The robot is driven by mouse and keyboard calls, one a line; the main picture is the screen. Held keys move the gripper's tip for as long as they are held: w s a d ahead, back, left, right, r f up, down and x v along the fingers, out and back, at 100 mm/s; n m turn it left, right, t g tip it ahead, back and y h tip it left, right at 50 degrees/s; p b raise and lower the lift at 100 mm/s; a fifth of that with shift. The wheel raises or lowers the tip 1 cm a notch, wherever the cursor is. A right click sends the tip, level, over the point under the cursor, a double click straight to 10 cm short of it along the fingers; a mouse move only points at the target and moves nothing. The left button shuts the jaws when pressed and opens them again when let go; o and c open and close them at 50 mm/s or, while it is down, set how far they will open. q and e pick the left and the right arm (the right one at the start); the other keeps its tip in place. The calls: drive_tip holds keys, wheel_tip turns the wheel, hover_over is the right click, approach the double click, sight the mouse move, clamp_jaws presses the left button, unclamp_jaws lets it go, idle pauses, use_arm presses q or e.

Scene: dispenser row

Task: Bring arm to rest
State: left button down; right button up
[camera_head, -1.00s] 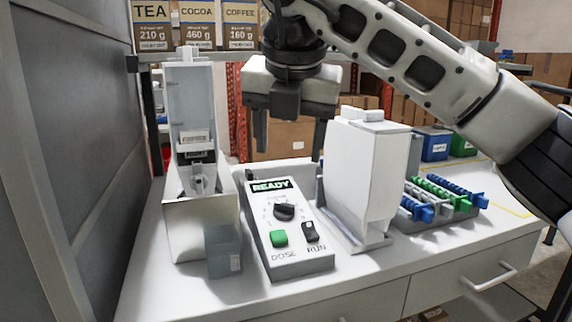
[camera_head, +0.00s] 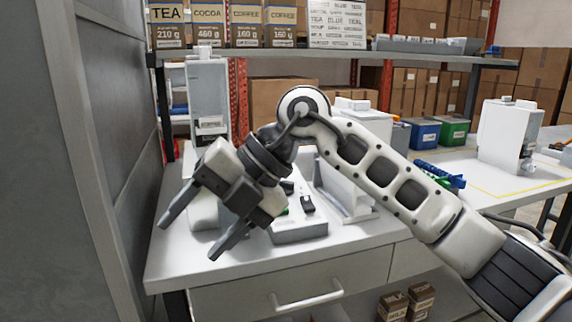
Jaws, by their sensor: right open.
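My right gripper (camera_head: 190,233) is open and empty, its two dark fingers pointing down and left in front of the bench's left part. My right arm comes in from the lower right and covers much of the control box (camera_head: 299,233). The box's display is hidden behind my arm; part of its green button and dark switch show. The left dispenser (camera_head: 208,92) stands behind the gripper, its lower part hidden. The second dispenser (camera_head: 352,197) stands behind my forearm, mostly covered. My left gripper is not in view.
The white bench (camera_head: 180,268) has a drawer handle (camera_head: 308,296) at its front. A grey wall (camera_head: 110,130) stands close at left. Blue (camera_head: 424,135) and green (camera_head: 454,131) bins and another white dispenser (camera_head: 508,135) are at right. Small boxes (camera_head: 407,301) sit below the bench.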

drive_tip(key=s+a+g+y, duration=0.3)
drive_tip(key=s+g+y, duration=0.1)
drive_tip(key=y, duration=0.2)
drive_tip(key=w+d+f+m+t+p, duration=0.1)
drive_tip(key=w+d+f+m+t, duration=0.25)
drive_tip(key=d+m+t, duration=0.7)
drive_tip(key=w+d+f+m+t+p, duration=0.25)
drive_tip(key=d+f+m+t, duration=0.2)
drive_tip(key=m+t, duration=1.1)
drive_tip(key=s+d+f+m+g+h, duration=0.25)
drive_tip(key=d+f+m+h, duration=0.2)
drive_tip(key=f, duration=0.35)
drive_tip(key=s+d+f+m+g+h, duration=0.25)
drive_tip(key=d+f+m+h, duration=0.2)
drive_tip(key=f, duration=0.25)
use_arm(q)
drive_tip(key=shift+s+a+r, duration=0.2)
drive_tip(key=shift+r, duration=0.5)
use_arm(e)
drive_tip(key=s+d+f+m+g+h, duration=0.1)
drive_tip(key=s+d+f+g+h, duration=0.1)
drive_tip(key=s+f, duration=0.7)
drive_tip(key=shift+s+d+g, duration=0.65)
drive_tip(key=shift+d+g, duration=0.15)
drive_tip(key=shift+g, duration=0.4)
